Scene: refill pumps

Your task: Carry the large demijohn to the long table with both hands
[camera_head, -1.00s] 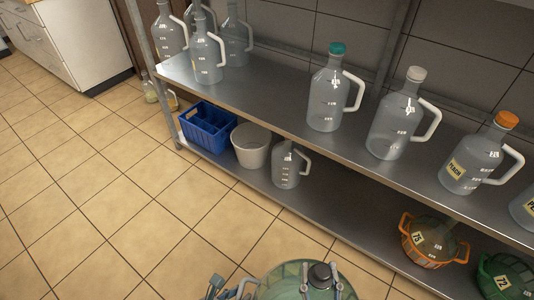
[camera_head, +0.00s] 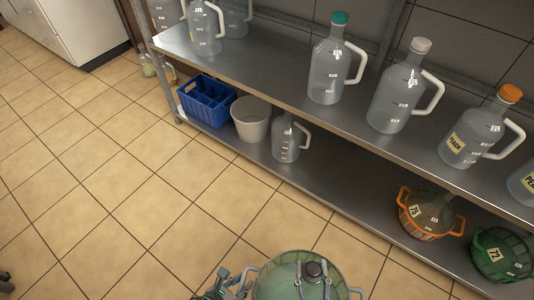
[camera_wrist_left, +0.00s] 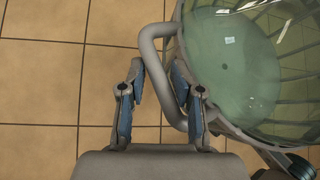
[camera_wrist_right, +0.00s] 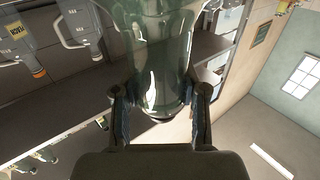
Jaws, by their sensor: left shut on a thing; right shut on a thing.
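The large demijohn (camera_head: 290,281) is green glass in a grey basket with looped handles, at the bottom middle of the head view. Its lower part is cut off there. My left gripper (camera_head: 232,284) is shut on the grey handle (camera_wrist_left: 153,72) at the basket's left side. In the left wrist view the handle passes between the fingers (camera_wrist_left: 163,98), with tiled floor below. My right gripper (camera_wrist_right: 160,112) is shut on the demijohn's neck, just below the dark cap (camera_head: 312,270). Its fingers flank the neck in the head view. I cannot make out the long table.
A metal shelf unit (camera_head: 270,87) stands ahead, with several clear jugs on top. Below are a blue crate (camera_head: 222,118), a white bucket (camera_head: 250,130), a jug (camera_head: 286,145), an orange-basket demijohn (camera_head: 426,232) and a green-basket one (camera_head: 492,268). Tiled floor (camera_head: 110,170) on the left is open.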

